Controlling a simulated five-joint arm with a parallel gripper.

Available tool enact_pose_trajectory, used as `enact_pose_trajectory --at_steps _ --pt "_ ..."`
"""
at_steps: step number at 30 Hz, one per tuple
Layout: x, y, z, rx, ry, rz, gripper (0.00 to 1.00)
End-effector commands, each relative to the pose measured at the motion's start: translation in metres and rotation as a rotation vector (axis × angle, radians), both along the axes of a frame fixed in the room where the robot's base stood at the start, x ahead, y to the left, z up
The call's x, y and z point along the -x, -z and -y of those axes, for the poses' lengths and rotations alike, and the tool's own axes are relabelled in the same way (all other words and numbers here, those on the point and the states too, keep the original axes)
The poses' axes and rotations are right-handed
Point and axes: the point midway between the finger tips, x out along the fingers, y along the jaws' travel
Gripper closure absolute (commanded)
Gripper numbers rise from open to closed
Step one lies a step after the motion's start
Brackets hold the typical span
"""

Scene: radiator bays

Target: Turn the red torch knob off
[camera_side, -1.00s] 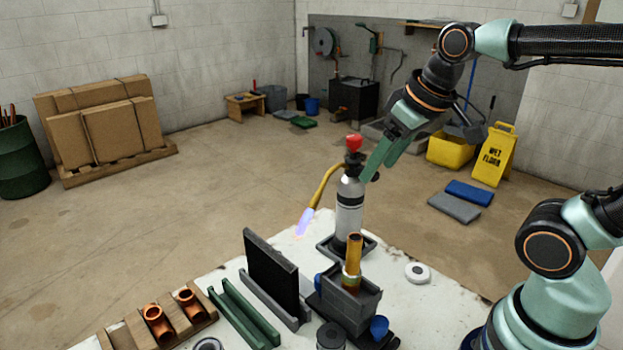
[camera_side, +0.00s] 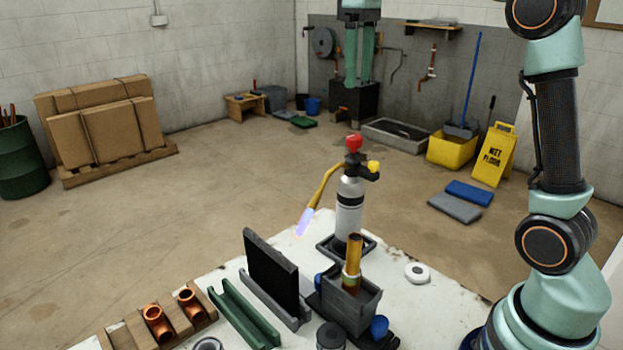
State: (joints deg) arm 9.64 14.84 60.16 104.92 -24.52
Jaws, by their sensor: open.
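The torch (camera_side: 349,208) is a silver canister with a dark band, upright in a dark square holder (camera_side: 327,246) on the white table. The red knob (camera_side: 354,142) sits on its top, and a smaller yellow knob (camera_side: 374,166) sticks out to the right. A yellow tube (camera_side: 323,186) bends down left from the head to a nozzle with a pale violet flame (camera_side: 304,222). My gripper (camera_side: 358,84) points down, open and empty, with its fingers apart. In the picture it is above the red knob, not touching it.
A grey vise-like block (camera_side: 352,305) holds a copper pipe (camera_side: 352,262) in front of the torch. A black upright panel (camera_side: 270,272), a green channel (camera_side: 243,315) and copper fittings (camera_side: 158,323) lie to the left. A white tape roll (camera_side: 417,273) lies right.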

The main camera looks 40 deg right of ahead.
Motion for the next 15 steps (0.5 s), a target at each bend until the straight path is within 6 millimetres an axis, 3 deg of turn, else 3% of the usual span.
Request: enact_pose_trajectory --at_steps 8,15 --pt "0.0 0.015 0.001 -0.001 -0.002 -0.004 0.3" --pt "0.0 0.05 0.0 -0.001 -0.002 -0.004 0.3"
